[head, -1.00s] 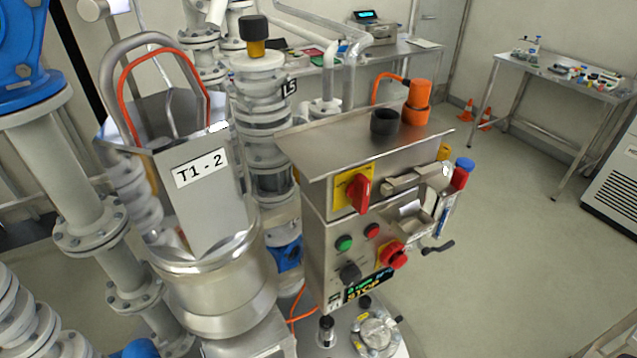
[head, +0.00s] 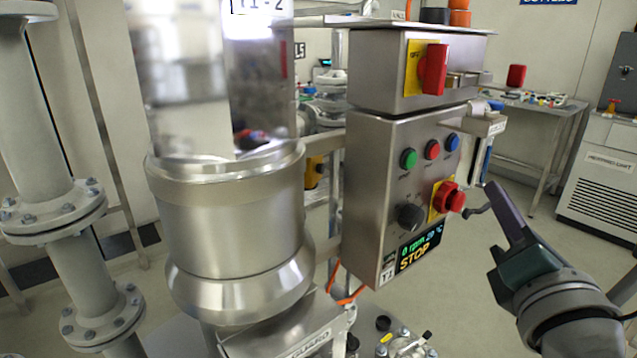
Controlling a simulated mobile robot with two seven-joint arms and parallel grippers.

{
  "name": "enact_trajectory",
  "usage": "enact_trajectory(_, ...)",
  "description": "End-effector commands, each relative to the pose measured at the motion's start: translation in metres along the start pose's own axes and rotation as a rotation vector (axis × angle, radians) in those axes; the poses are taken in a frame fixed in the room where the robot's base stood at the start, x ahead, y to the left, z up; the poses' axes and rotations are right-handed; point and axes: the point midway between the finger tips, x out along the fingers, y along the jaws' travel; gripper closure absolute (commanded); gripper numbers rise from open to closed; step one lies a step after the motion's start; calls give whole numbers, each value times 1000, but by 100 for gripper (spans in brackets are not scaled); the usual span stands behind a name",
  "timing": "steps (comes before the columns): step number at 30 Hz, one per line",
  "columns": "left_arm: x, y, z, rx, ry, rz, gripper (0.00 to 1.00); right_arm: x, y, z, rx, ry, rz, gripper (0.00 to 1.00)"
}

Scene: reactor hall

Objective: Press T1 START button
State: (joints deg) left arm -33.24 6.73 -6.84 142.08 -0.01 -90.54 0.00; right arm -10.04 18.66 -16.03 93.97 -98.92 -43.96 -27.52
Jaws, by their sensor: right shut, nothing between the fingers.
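The T1 control box (head: 370,210) stands in the middle of the head view, with a label "T1" at its lower corner. On its front are a green button (head: 408,158), a red button (head: 432,149) and a blue button (head: 452,142) in a row. The green button is likely START, but its small lettering is unreadable. Below are a black knob (head: 409,216), a red emergency stop (head: 449,198) on yellow, and a display (head: 418,249) reading "0 rpm", "STOP". My right gripper (head: 492,190) is shut and empty, right of the box and apart from the buttons. My left gripper is not in view.
A red rotary switch (head: 432,69) sits on the upper box, above the buttons. A steel vessel (head: 225,230) stands left of the box. Behind are a table (head: 552,112) and a heating unit (head: 600,170).

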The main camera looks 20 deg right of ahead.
Motion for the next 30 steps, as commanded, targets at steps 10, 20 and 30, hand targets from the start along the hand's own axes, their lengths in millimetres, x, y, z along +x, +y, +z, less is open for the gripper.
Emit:
enact_trajectory(10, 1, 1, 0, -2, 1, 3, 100, 0, 1, -1, -13, 1, 8, 100)
enact_trajectory(20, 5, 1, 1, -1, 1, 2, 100, 18, 13, -14, -9, -1, 7, 100)
enact_trajectory(30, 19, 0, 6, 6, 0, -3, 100, 49, 35, -40, -7, 0, 7, 100)
